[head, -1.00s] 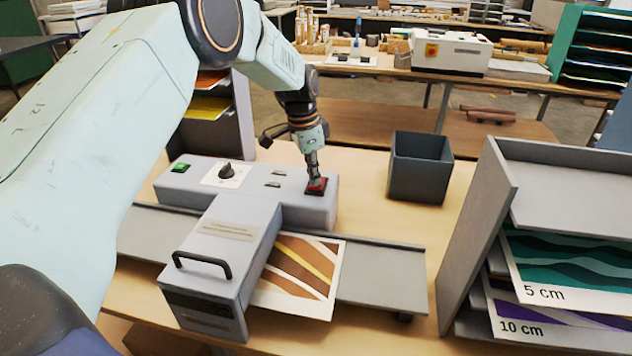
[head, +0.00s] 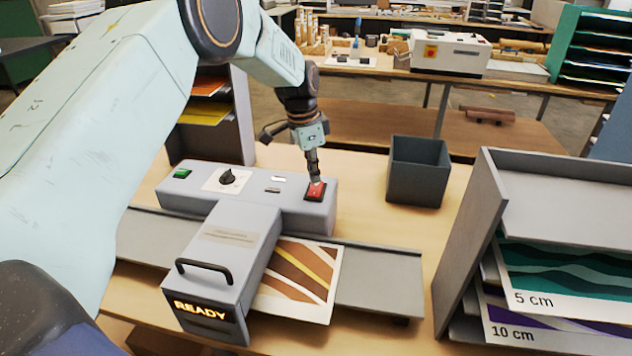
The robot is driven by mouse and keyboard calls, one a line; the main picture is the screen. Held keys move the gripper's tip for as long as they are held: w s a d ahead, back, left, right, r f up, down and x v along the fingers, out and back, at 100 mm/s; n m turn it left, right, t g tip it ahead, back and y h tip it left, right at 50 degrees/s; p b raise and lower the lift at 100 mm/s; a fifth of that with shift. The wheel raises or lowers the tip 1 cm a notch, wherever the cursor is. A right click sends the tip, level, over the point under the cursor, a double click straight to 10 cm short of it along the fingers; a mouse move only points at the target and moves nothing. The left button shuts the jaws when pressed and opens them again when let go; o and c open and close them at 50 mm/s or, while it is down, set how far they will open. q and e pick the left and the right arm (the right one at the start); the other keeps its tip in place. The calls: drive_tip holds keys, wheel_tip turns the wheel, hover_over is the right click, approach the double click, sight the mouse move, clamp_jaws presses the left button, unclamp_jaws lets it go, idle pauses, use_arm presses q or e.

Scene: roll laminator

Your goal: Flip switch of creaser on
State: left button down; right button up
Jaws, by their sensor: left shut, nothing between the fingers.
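The creaser (head: 235,232) is a grey machine on the wooden table, with a black handle and a front display (head: 203,309) lit with READY. A red rocker switch (head: 315,191) sits at the right end of its rear housing. A green button (head: 181,173) and a black dial (head: 228,177) are at the left of that housing. My left gripper (head: 316,180) is shut, empty, and points down at the red switch, its tip at or just over the switch's far edge; I cannot tell if they touch. A striped brown print (head: 300,277) lies partly under the creaser. My right gripper is not seen.
A dark open bin (head: 418,171) stands right of the creaser. A grey shelf rack (head: 470,240) with sheets marked 5 cm and 10 cm is at the right. Another rack (head: 240,115) stands behind the creaser. Bare table lies between creaser and bin.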

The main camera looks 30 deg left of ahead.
sight(314, 193)
use_arm(q)
wheel_tip(314, 193, up, 2)
drive_tip(key=shift+a+r+p, duration=0.1)
drive_tip(key=shift+p, duration=0.6)
drive_tip(key=shift+r+p, duration=0.7)
drive_tip(key=shift+r, duration=0.2)
drive_tip(key=shift+f, duration=0.15)
